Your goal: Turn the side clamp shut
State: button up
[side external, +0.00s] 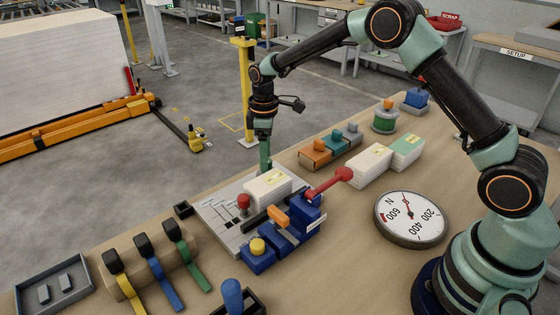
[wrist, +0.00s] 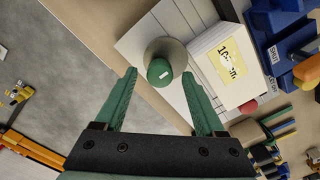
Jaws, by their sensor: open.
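A blue clamp fixture (side external: 305,212) stands at the right edge of a slotted grey plate (side external: 212,212). Its red-ended lever (side external: 330,184) points up and right. An orange piece (side external: 279,216) and a yellow knob (side external: 257,246) sit on blue blocks in front. The blue fixture shows at upper right in the wrist view (wrist: 270,28). My gripper (side external: 265,170) hangs over the plate's far edge, pointing down. In the wrist view my gripper (wrist: 159,74) is open, with a green knob (wrist: 160,71) on a round grey base between its fingers in the picture. Contact cannot be told.
A white block (side external: 267,190) and a red knob (side external: 244,202) are on the plate. A round dial (side external: 411,218) lies right of the clamp. Several coloured levers (side external: 146,250) stand at front left. White and teal boxes (side external: 372,166) stand behind the lever.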

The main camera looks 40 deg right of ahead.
notch_tip(320, 180, up, 12)
jog(key=shift+f, duration=0.15)
dwell(0.4)
jog(key=s+d+r+m+t, duration=0.25)
jog(key=s+r+m, duration=0.25)
jog(key=s+r, duration=0.5)
jog(key=s+f+m+t, duration=0.1)
jog(key=s+m, duration=0.1)
jog(key=s, duration=0.4)
jog(key=s+d+f+m+t, duration=0.1)
jog(key=s+f+m+t, duration=0.1)
jog(key=s, duration=0.5)
jog(key=shift+d+f, duration=0.15)
jog(key=shift+d, duration=0.1)
